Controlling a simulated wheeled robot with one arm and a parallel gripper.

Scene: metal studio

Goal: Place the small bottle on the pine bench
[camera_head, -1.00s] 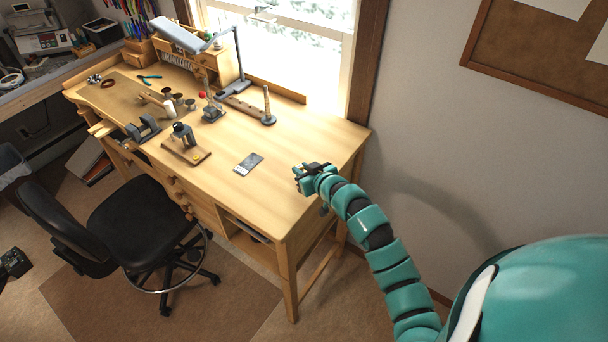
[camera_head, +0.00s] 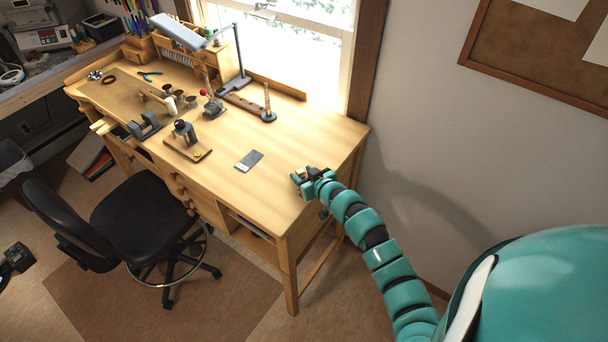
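The pine bench (camera_head: 300,148) is a light wooden workbench under the window. My gripper (camera_head: 301,175) is at the end of my teal arm, over the right front part of the bench top. A small yellowish patch shows between its dark fingers. I cannot tell whether it is a held bottle or bare wood, nor whether the fingers are open or shut. I cannot make out the small bottle for certain anywhere in this view.
A flat grey slab (camera_head: 249,160) lies left of my gripper. A small tool on a wooden base (camera_head: 187,148), a lamp (camera_head: 240,60) and a tapered mandrel (camera_head: 267,102) stand farther left. A black chair (camera_head: 140,220) stands in front. The bench's right end is mostly clear.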

